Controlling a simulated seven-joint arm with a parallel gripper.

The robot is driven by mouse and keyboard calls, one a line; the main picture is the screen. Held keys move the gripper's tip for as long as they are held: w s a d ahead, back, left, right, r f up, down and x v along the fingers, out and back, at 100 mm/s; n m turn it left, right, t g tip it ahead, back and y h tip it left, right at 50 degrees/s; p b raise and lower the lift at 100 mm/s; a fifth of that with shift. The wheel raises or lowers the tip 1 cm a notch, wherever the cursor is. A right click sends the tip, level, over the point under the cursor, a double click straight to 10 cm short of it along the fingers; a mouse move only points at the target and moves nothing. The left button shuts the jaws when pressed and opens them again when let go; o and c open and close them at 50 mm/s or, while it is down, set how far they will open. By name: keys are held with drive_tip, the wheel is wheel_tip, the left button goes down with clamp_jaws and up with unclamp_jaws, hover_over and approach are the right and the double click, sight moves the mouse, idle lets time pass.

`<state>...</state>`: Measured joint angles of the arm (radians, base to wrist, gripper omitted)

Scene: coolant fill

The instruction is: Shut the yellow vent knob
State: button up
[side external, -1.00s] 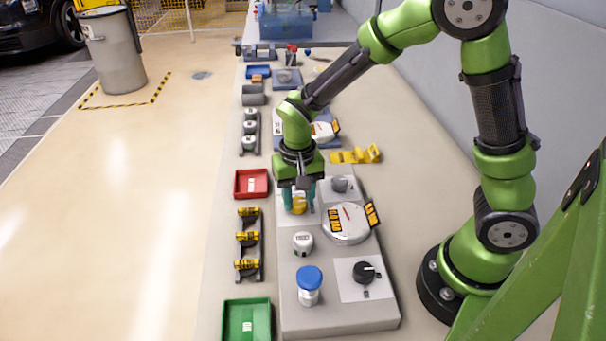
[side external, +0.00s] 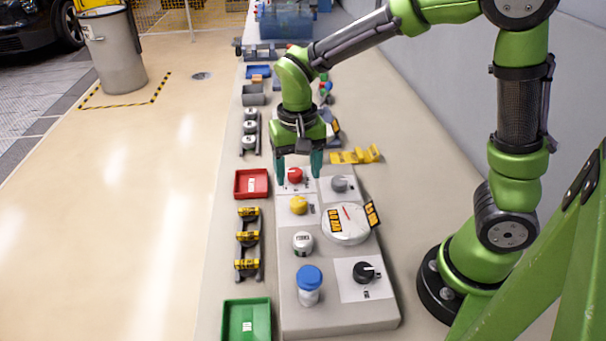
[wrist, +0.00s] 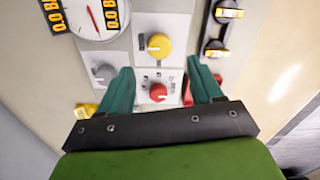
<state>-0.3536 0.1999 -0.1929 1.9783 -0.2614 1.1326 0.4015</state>
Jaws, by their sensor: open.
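The yellow vent knob (side external: 299,205) sits on a white plate on the grey panel, and it also shows in the wrist view (wrist: 158,45). A red knob (side external: 295,175) is just behind it on the same panel, seen in the wrist view (wrist: 158,92) too. My gripper (side external: 299,182) is open, with teal fingers spread wide above the panel, one on each side of the red knob in the picture. It holds nothing. The yellow knob stands clear of the fingers, in front of them in the side view. I cannot tell which way the yellow knob is turned.
Beside the knobs are a grey knob (side external: 340,184) and a round gauge (side external: 346,223) with number tags. Nearer are a white cap (side external: 302,242), a blue-capped bottle (side external: 309,285) and a black knob (side external: 364,272). A red tray (side external: 252,184) and a green tray (side external: 247,320) lie left.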

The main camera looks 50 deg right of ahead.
wheel_tip(320, 180, up, 10)
drive_tip(key=shift+f, duration=0.25)
drive_tip(key=s+d+r+n+t+y, duration=0.2)
drive_tip(key=s+t, duration=0.5)
drive_tip(key=s, duration=0.4)
drive_tip(key=shift+s+d+n, duration=0.3)
drive_tip(key=shift+s+d, duration=0.05)
drive_tip(key=shift+d, duration=0.2)
